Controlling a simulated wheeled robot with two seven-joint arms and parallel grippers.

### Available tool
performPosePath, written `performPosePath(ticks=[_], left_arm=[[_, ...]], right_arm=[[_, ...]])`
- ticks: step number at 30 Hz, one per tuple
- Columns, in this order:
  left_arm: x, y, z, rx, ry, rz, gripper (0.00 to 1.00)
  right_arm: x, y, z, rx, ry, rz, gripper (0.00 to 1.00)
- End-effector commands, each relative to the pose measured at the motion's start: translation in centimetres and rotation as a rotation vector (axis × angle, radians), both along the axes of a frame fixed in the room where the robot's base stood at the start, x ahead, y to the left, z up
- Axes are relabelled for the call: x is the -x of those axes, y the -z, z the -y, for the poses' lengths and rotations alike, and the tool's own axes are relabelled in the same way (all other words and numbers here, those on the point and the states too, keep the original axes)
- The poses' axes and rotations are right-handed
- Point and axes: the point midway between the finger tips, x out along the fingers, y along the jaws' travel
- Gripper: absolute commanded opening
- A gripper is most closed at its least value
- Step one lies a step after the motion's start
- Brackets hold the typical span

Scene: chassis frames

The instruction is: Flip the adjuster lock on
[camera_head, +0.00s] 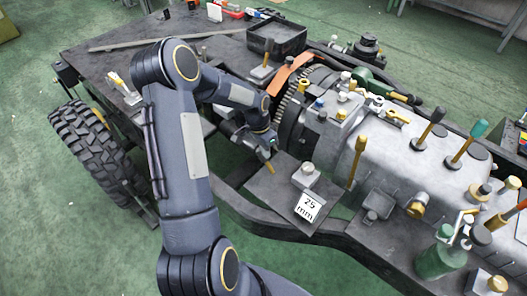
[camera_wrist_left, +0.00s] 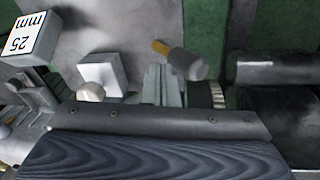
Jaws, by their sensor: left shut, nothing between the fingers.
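A small lever with a yellow tip and grey body (camera_head: 268,166) sticks out beside my left gripper (camera_head: 262,143); I take it for the adjuster lock, but cannot be sure. In the left wrist view the lever (camera_wrist_left: 181,59) lies just right of the fingertips of my left gripper (camera_wrist_left: 163,78), its yellow end pointing up-left. The gripper is shut and empty. Whether the fingers touch the lever cannot be told. The lever's base is partly hidden by the gripper. My right gripper is not in view.
The grey engine housing (camera_head: 385,150) with several upright levers stands right. A black bin (camera_head: 277,40) sits behind, and a tyre (camera_head: 92,147) is left.

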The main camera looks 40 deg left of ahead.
Motion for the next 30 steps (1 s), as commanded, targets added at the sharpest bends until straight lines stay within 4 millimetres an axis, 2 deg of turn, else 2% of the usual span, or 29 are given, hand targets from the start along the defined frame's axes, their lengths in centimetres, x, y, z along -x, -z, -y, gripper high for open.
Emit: performPosePath(ticks=[1, 2, 9, 15, 20, 30], left_arm=[[-0.2, -1.3, 0.7, 0.001, 0.007, 0.004, 0.0], [-0.3, -1.6, 0.6, 0.0, 0.003, 0.006, 0.0], [0.0, -6.6, -1.6, 0.002, 0.0, 0.005, 0.0], [0.2, -9.3, -2.5, 0.005, 0.004, 0.002, 0.0], [0.3, -10.1, -2.8, 0.007, 0.006, 0.001, 0.0], [0.3, -10.2, -2.7, 0.008, 0.007, 0.0, 0.0]], right_arm=[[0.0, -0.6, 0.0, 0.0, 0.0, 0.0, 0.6], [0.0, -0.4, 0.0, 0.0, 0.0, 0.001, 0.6], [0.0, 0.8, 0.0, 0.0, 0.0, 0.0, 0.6], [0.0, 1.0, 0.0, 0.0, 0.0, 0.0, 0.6], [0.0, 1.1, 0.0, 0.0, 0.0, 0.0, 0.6], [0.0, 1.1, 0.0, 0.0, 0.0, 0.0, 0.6]])
